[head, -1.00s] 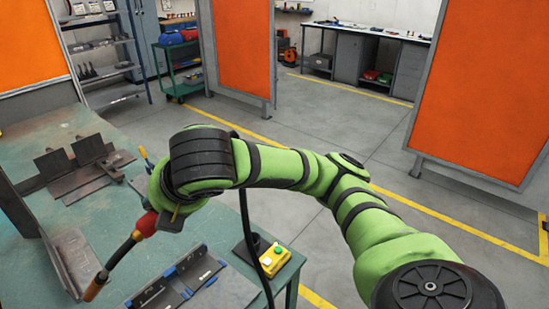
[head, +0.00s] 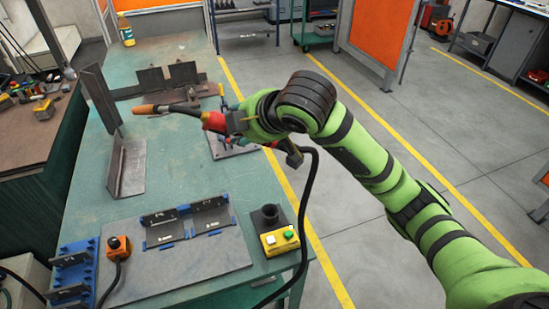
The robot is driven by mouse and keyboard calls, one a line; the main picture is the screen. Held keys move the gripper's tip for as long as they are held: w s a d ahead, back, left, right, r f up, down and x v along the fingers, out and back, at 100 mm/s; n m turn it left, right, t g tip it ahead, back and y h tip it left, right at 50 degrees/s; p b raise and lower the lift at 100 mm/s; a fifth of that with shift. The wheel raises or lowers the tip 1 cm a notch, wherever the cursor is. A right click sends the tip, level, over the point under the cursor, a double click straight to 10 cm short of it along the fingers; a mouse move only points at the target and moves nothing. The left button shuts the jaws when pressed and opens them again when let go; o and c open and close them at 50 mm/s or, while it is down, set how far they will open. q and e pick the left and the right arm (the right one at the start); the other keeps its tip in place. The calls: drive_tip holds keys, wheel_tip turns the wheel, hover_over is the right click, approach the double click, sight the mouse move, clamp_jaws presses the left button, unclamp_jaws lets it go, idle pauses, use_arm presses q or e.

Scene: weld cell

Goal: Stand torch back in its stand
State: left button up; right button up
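The torch (head: 213,121) has a red body, a dark neck and a copper-coloured nozzle. It is held nearly level above the green table, its nozzle pointing left. My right gripper (head: 238,122) appears shut around the torch just behind its red part; its fingers are partly hidden. A black cable hangs from the torch's rear and loops down past the table's right edge. A black cup-like stand (head: 268,215) on a dark base is at the table's right edge, apart from the torch and nearer to me. My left gripper is not in view.
A yellow button box (head: 280,240) sits just in front of the stand. A grey plate with blue-clamped brackets (head: 188,221) and an orange button box (head: 118,246) lie to the left. Upright steel plates (head: 126,168) stand below the nozzle's left.

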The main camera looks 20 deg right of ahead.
use_arm(q)
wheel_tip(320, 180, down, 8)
drive_tip(key=b, duration=0.7)
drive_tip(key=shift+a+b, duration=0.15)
drive_tip(key=shift+b, duration=0.2)
use_arm(e)
drive_tip(key=d+f+m+t, duration=0.3)
drive_tip(key=f+m, duration=0.3)
drive_tip(key=f, duration=0.2)
drive_tip(key=w+d+f+m+t+h, duration=0.1)
drive_tip(key=d+f+m+t, duration=0.2)
drive_tip(key=f, duration=0.6)
drive_tip(key=m+t, duration=0.2)
drive_tip(key=m, duration=0.1)
drive_tip(key=shift+d, duration=0.3)
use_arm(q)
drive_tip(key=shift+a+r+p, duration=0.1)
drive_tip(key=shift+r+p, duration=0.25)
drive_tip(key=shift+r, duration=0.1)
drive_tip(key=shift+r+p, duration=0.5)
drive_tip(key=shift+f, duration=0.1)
use_arm(e)
drive_tip(key=shift+f, duration=0.2)
use_arm(q)
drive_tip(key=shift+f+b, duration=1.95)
drive_tip(key=shift+b, duration=0.1)
use_arm(e)
drive_tip(key=shift+f, duration=2.85)
